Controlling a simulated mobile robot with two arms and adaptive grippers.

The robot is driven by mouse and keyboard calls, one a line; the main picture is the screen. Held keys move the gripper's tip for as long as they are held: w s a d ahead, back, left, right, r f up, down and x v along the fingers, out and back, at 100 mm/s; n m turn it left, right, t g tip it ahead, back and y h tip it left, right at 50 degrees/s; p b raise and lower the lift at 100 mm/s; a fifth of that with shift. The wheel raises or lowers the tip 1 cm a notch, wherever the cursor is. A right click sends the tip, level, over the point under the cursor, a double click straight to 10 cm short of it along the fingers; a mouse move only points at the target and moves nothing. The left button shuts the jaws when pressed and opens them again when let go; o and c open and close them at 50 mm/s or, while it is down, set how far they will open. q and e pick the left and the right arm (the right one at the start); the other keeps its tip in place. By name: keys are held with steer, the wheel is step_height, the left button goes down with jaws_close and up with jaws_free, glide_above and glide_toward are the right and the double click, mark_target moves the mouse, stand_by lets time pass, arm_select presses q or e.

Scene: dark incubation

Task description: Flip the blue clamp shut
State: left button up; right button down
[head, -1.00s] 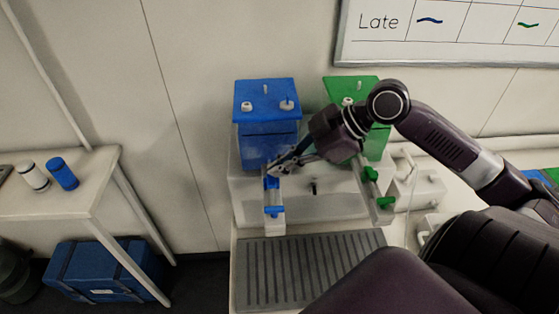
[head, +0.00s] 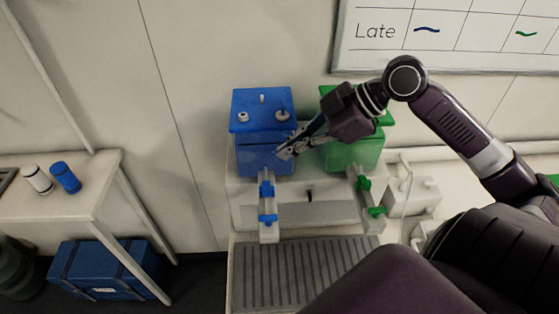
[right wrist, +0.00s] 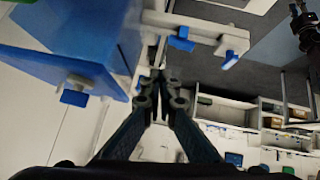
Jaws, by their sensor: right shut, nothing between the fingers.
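The blue clamp (head: 266,188) sits on a narrow white arm in front of the blue tank (head: 263,120). A second blue piece, a short crossbar (head: 268,218), is nearer the arm's front end. Blue parts on a white bar also show at the top of the right wrist view (right wrist: 182,43). My right gripper (head: 284,154) is shut and empty. It is in front of the blue tank, above and to the right of the clamp, apart from it. Its fingertips are together in the right wrist view (right wrist: 160,82). My left gripper is not in view.
A green tank (head: 352,150) with a similar green-fitted arm (head: 365,190) stands to the right. A grey ribbed tray (head: 300,275) lies in front. A side table (head: 80,205) at left holds a white and a blue cylinder. A blue case is below it.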

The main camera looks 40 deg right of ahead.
steer(key=v, duration=0.1)
steer(key=b+v, duration=0.1)
steer(key=v, duration=0.1)
steer(key=w+v, duration=0.1)
steer(key=v, duration=0.1)
steer(key=shift+s+d+r, duration=0.1)
steer(key=shift+d+r, duration=0.2)
steer(key=shift+d, duration=0.15)
steer(key=shift+f, duration=0.1)
